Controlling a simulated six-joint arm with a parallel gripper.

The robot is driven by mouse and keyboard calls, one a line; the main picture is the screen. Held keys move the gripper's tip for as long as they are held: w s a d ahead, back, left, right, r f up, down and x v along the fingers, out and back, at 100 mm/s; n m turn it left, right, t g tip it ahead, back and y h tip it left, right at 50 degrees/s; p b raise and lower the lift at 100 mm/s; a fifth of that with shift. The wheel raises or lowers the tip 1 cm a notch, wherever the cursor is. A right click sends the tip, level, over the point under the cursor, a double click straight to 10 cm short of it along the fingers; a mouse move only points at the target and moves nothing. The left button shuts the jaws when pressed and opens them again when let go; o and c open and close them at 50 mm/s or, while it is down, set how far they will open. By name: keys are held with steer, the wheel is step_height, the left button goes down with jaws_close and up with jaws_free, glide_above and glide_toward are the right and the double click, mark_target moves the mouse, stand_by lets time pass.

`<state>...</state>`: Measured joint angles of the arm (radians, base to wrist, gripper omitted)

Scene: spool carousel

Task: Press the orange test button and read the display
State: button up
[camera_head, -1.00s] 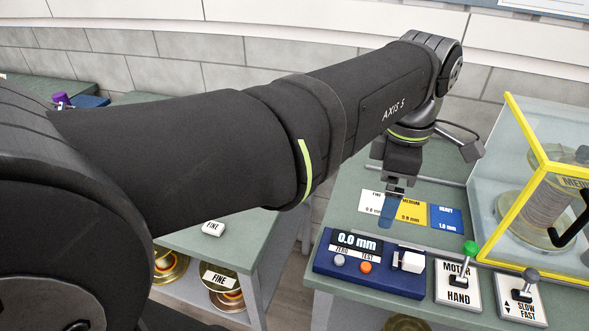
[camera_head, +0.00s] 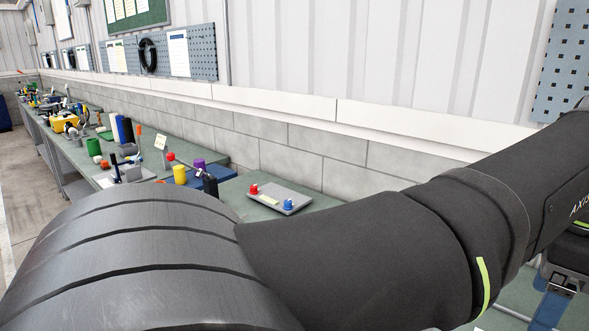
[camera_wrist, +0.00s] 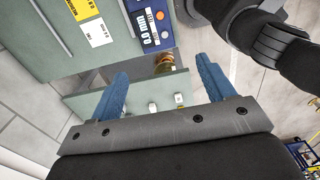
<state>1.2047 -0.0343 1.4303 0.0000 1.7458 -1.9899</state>
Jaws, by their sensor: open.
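The dark blue test panel (camera_wrist: 148,40) shows in the wrist view at the top, turned on its side and partly cut off. The orange test button (camera_wrist: 160,15) is on it, with a pale grey button (camera_wrist: 165,35) beside it. The display (camera_wrist: 142,20) appears to read 0.0 mm, in small sideways figures. My gripper (camera_wrist: 160,69) is open and empty, with its two blue fingers well apart. In the picture the panel lies beyond the fingertips, and nothing touches the button. The panel is outside the head view.
A yellow card (camera_wrist: 84,9) and a white card (camera_wrist: 97,32) lie on the green bench (camera_wrist: 50,50). White labels (camera_wrist: 152,107) show on a lower surface between my fingers. In the head view, a grey plate with red and blue knobs (camera_head: 281,198) sits on another bench.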

jaws_close()
stand_by(1.4)
